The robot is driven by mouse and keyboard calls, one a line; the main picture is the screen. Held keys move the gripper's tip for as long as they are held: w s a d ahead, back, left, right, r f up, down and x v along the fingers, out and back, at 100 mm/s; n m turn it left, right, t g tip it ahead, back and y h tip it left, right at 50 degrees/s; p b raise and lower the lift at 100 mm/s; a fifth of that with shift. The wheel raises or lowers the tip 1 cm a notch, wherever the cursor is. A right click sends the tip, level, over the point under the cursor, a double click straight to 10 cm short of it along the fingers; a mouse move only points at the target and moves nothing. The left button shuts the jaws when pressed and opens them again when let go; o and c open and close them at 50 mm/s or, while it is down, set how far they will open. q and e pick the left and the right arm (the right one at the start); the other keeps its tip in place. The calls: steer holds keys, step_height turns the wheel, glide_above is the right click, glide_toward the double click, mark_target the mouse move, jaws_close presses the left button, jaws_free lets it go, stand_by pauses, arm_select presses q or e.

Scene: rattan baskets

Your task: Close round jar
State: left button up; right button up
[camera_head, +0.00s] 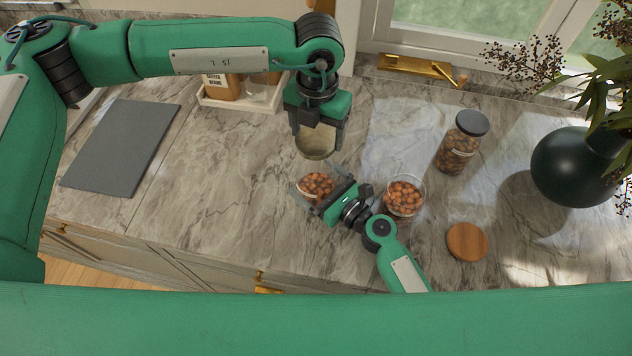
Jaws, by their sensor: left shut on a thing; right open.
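A clear glass jar of brown nuts (316,184) stands on the marble counter, partly hidden by my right gripper. My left gripper (318,138) points down above and behind it, shut on a round tan lid (317,146). The lid is tilted towards the camera and apart from the jar. My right gripper (318,194) comes in low from the lower right and is open at the jar. Its fingers are beside the glass; whether they touch it I cannot tell. A second open glass jar of nuts (404,197) stands just right of my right gripper.
A wooden lid (467,241) lies on the counter at right. A taller jar with a dark lid (462,143) and a dark round vase (575,167) stand further right. A grey board (122,147) lies left; a tray (240,103) stands at the back. The counter's left middle is clear.

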arm_select(q)
steer(key=shift+s, duration=0.1)
arm_select(e)
steer(key=shift+w+a, duration=0.15)
steer(key=shift+a, duration=0.05)
steer(key=c, duration=1.2)
arm_select(q)
glide_above(317, 168)
steer(key=shift+f, duration=2.5)
arm_select(e)
steer(key=shift+c, duration=0.2)
arm_select(q)
steer(key=shift+f, duration=0.9)
steer(key=shift+f, duration=0.55)
